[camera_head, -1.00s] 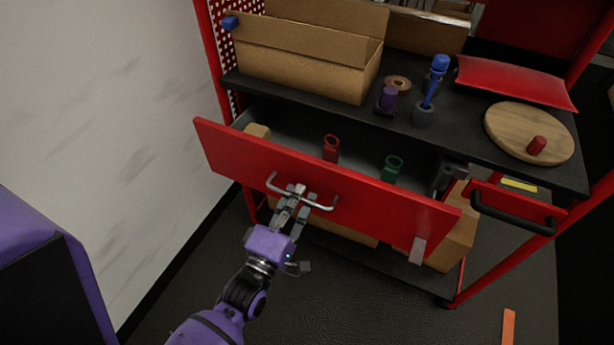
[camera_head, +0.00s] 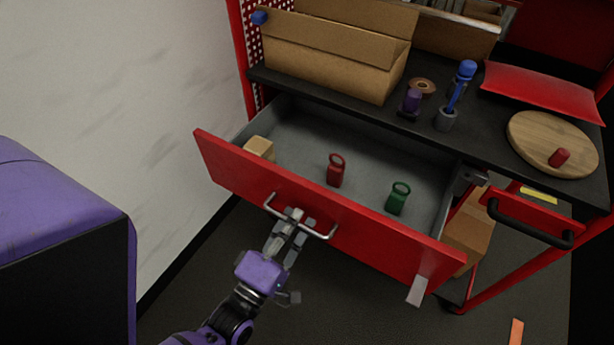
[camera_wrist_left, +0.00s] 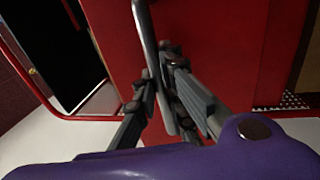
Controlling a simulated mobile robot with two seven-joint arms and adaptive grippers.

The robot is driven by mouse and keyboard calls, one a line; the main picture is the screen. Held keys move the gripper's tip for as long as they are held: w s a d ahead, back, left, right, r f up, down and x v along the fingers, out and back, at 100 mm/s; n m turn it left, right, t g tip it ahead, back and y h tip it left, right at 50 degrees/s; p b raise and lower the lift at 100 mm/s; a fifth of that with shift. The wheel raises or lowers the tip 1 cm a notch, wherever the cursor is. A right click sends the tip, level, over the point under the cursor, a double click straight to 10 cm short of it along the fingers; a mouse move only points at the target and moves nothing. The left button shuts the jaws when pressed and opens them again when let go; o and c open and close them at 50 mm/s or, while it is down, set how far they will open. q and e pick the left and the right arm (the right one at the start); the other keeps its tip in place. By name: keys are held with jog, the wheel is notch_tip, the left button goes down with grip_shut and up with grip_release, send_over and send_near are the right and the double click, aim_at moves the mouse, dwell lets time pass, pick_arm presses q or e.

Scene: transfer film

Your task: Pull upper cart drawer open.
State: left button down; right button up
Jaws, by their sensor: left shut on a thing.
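The upper cart drawer is pulled well out of the red cart, and its red front panel (camera_head: 355,225) faces me. My left gripper (camera_head: 292,222) is shut on the drawer's metal bar handle (camera_head: 328,237). In the left wrist view the gripper's fingers (camera_wrist_left: 163,95) lie on both sides of the handle (camera_wrist_left: 148,40), close to the red panel (camera_wrist_left: 215,50). Inside the grey drawer are a red item (camera_head: 336,172), a green item (camera_head: 398,199) and a tan block (camera_head: 259,148). My right gripper is in neither view.
The black cart top (camera_head: 480,125) holds an open cardboard box (camera_head: 330,55), a round wooden board (camera_head: 550,140), a red cushion (camera_head: 540,92) and small tools. A black push handle (camera_head: 525,220) juts out at right. A white wall (camera_head: 110,90) stands left. Dark floor is free below the drawer.

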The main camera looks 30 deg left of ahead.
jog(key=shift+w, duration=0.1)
pick_arm(q)
jog(key=c, duration=1.8)
grip_release()
jog(key=shift+s, duration=0.15)
jog(key=s, duration=0.4)
jog(key=s+f, duration=0.1)
jog(key=s, duration=0.2)
jog(key=s+f, duration=0.1)
jog(key=s, duration=0.3)
jog(key=shift+s+a+f, duration=0.2)
jog(key=shift+s, duration=0.15)
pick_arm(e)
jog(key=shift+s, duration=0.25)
